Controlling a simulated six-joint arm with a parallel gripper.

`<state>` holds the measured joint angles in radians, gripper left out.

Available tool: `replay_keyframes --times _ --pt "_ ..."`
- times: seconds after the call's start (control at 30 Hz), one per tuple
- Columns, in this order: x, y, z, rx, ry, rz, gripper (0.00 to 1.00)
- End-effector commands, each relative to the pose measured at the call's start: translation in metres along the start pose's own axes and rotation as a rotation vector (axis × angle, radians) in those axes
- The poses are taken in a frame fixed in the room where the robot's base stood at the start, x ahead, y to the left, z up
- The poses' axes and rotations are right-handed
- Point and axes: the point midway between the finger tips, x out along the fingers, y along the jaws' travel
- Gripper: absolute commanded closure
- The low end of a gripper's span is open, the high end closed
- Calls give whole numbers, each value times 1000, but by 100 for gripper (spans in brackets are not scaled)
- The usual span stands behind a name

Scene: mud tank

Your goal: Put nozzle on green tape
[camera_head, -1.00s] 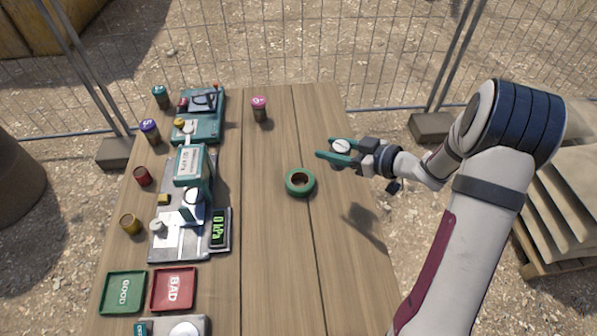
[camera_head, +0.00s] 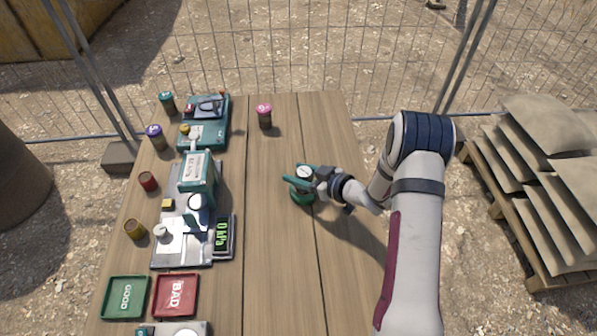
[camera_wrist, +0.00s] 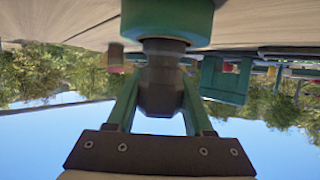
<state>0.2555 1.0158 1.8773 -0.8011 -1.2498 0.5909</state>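The nozzle shows in the head view as a round white-topped piece (camera_head: 304,172) between the green fingers of my gripper (camera_head: 301,175). In the wrist view, which is upside down, its dark grey faceted body (camera_wrist: 161,88) sits between both fingers (camera_wrist: 161,80), and my gripper is shut on it. The green tape (camera_head: 302,199) is a ring lying on the table, directly under the nozzle and partly hidden by my gripper. In the wrist view the tape (camera_wrist: 167,18) lies right beyond the nozzle's lower end. I cannot tell whether they touch.
A pressure test rig (camera_head: 196,215) stands left on the wooden table (camera_head: 270,270). A green GOOD tray (camera_head: 108,312) and a red BAD tray (camera_head: 159,312) lie front left. A pink-topped container (camera_head: 265,122) stands behind. Table around the tape is clear.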

Motion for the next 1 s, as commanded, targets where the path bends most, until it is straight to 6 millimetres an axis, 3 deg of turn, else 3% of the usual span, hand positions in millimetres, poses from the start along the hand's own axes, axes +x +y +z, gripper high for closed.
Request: replay_keyframes --times 0.03,0.13,0.47,0.57,0.8,1.0 --pt "0 0 0 0 0 0 38" --pt "0 0 0 0 0 0 20" --pt "-2 0 -4 0 0 0 20" --pt "-23 1 -4 1 1 4 20" --pt "-91 1 -4 1 1 5 20" --pt "-119 2 -4 0 -7 10 20"
